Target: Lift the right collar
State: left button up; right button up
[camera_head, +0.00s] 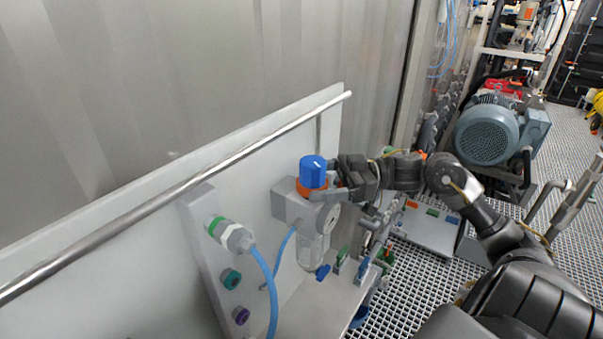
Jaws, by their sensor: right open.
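An orange collar (306,188) sits under a blue knob (313,171) on top of a grey block (290,207) fixed to the pale panel. A clear bowl (311,246) hangs below the block, and a round gauge face shows on its front. My right gripper (325,181) comes in from the right, with its open fingers at the knob and collar. One finger passes in front of the collar's right side and hides part of it. I cannot tell whether the fingers touch it. My left gripper is out of view.
A metal rail (180,190) runs along the panel above the block. A green-ringed fitting (229,234) with a blue hose (265,275) stands at the left. Coloured valves crowd the area below and right. A motor (488,133) stands farther back over the grated floor.

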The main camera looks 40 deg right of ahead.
aim_at(300, 176)
jog(key=shift+r+p+x, duration=0.2)
jog(key=shift+p+x, duration=0.15)
jog(key=shift+x, duration=0.7)
jog(key=shift+w+a+f, duration=0.1)
jog(key=shift+a, duration=0.35)
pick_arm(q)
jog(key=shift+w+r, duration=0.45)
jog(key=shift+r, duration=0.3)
pick_arm(e)
jog(key=shift+w+f, duration=0.1)
jog(key=c, duration=1.4)
jog(key=shift+r+p, duration=0.9)
jog(key=shift+p, duration=0.25)
jog(key=shift+f, duration=0.1)
jog(key=o, duration=1)
jog(key=shift+c, duration=0.2)
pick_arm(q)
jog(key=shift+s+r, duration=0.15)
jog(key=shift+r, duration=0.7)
pick_arm(e)
jog(key=o, duration=0.4)
